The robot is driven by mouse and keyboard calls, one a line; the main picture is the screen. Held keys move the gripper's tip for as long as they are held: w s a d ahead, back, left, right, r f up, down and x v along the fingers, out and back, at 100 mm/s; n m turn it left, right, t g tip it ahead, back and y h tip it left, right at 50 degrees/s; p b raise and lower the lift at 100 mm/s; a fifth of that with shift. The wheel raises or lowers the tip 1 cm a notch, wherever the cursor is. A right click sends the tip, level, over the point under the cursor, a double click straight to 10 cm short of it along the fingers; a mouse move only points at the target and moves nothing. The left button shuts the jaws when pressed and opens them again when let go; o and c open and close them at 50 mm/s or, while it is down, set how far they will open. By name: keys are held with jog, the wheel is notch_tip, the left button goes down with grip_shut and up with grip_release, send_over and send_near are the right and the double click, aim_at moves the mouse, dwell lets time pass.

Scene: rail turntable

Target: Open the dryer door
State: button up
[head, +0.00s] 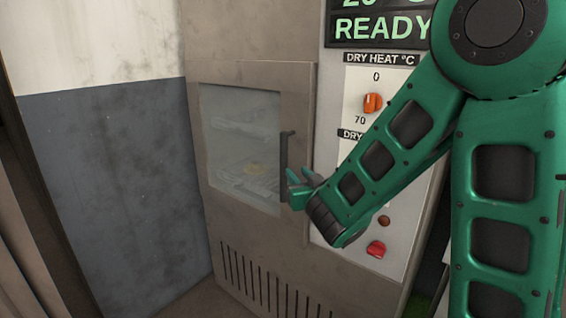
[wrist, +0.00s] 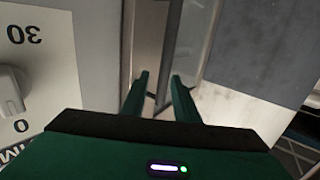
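The dryer door (head: 240,75) is a brown-grey metal frame with a glass window, and it looks shut against the cabinet. Its dark upright bar handle (head: 284,155) is on the door's right side. My gripper (head: 293,180) is at the lower part of the handle, coming from the right. In the wrist view my gripper (wrist: 160,80) has its two green fingers apart. The dark handle bar (wrist: 168,50) appears between the fingers, running away from the camera; I cannot tell whether either finger touches it. Racks show dimly behind the glass.
The control panel (head: 349,185) with an orange knob (head: 372,103), a red button (head: 376,249) and a READY display (head: 384,28) is right of the door, partly behind my arm. A blue-and-white wall (head: 110,150) stands on the left. Vent slots (head: 265,280) are below the door.

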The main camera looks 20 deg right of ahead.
aim_at(285, 161)
jog(key=w, duration=0.3)
jog(key=w+a, duration=0.1)
jog(key=w, duration=0.7)
jog(key=shift+a+r, duration=0.15)
grip_shut()
